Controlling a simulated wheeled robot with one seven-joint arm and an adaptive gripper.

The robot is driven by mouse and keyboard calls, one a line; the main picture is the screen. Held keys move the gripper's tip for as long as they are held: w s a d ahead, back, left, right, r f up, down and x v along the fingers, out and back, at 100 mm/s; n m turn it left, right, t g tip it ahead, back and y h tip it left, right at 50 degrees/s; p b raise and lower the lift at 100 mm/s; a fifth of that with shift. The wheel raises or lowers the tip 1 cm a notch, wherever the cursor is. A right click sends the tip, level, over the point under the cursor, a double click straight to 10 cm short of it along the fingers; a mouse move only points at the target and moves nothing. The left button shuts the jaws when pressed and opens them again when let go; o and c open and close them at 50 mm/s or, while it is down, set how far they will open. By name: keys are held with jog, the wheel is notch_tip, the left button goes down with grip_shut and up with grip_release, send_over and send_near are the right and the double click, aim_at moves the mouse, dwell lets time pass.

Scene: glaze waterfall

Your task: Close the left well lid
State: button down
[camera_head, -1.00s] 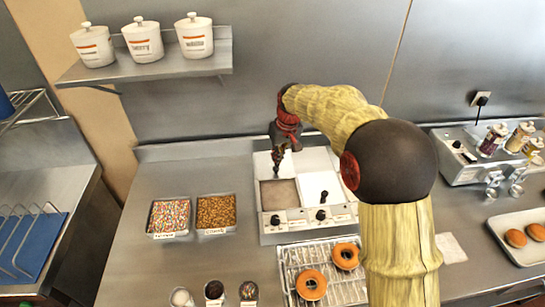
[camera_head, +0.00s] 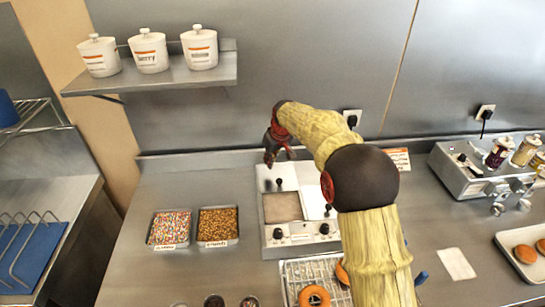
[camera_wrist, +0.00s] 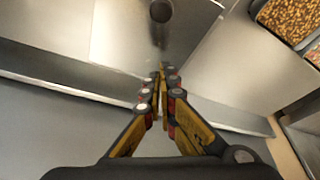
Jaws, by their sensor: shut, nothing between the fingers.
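The glaze unit (camera_head: 307,236) stands on the counter with two wells side by side. The left well (camera_head: 282,207) is uncovered and shows a brown surface. The left well lid (camera_head: 265,180), pale with a black knob (camera_head: 279,184), lies behind that opening; the knob is also at the top of the wrist view (camera_wrist: 161,10). The right lid (camera_head: 314,202) covers its well, partly hidden by my arm. My gripper (camera_head: 270,163) is above the rear left edge of the unit, apart from the knob. In the wrist view my fingers (camera_wrist: 161,68) are together and empty.
Two topping trays (camera_head: 170,229) (camera_head: 217,226) are left of the unit. A donut rack (camera_head: 300,268) is in front. A wall shelf (camera_head: 150,78) with three white jars is above left. The back wall is close behind my gripper. Counter left of the trays is clear.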

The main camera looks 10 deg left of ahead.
aim_at(273, 176)
jog(key=shift+s+d+f+b, duration=0.25)
jog(key=shift+s+d+f, duration=0.1)
jog(key=shift+s+d, duration=0.3)
jog(key=shift+s+d+f+b, duration=0.2)
jog(key=shift+s+d+f, duration=0.1)
jog(key=shift+s+d, duration=0.35)
jog(key=s+d+b, duration=0.1)
jog(key=s+d, duration=0.1)
jog(key=s, duration=0.5)
jog(key=s+d+b, duration=0.2)
jog(key=s, duration=0.4)
jog(key=shift+s+d, duration=0.25)
jog(key=shift+s, duration=0.15)
